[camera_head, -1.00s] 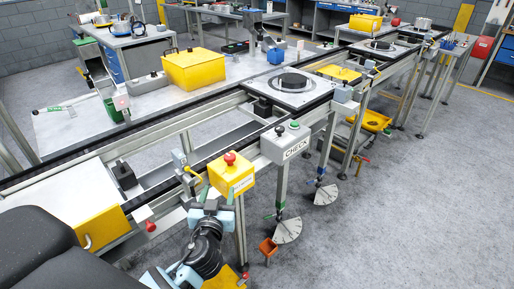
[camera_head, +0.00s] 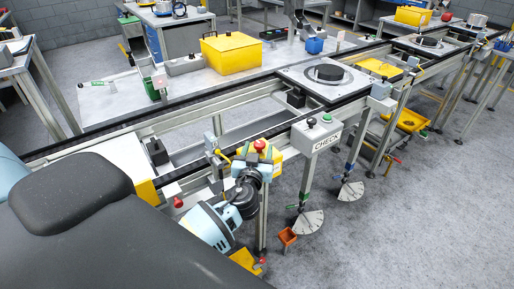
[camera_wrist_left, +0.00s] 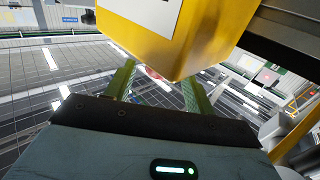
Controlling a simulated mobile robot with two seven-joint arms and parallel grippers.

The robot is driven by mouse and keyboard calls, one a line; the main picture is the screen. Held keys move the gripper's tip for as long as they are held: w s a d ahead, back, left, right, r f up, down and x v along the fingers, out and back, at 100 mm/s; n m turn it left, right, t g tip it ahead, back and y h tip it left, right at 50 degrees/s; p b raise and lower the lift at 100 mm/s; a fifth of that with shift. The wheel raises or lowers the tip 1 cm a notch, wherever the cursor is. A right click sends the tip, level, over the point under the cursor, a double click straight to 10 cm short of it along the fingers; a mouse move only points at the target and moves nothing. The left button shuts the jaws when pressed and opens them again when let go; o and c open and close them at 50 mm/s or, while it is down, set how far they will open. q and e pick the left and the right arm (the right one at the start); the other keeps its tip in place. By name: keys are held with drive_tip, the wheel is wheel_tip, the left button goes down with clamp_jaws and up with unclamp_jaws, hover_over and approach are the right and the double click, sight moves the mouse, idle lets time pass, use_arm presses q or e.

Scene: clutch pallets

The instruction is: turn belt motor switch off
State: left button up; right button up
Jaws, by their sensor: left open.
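A yellow box with a red mushroom button (camera_head: 260,146) on top stands at the near edge of the conveyor. I cannot tell which control is the belt motor switch; a small grey box (camera_head: 210,142) with a yellow lever is just left of it. My left gripper (camera_head: 250,172) is at the front of the yellow box, which my wrist partly hides. Contact cannot be told. My right gripper is not in view.
The grey CHECK box (camera_head: 315,134) with green and black buttons is close on the right. A red knob (camera_head: 178,202) sticks out at the left. A yellow bin (camera_head: 229,54) stands behind the belt.

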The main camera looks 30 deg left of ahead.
use_arm(q)
drive_tip(key=shift+x, duration=0.75)
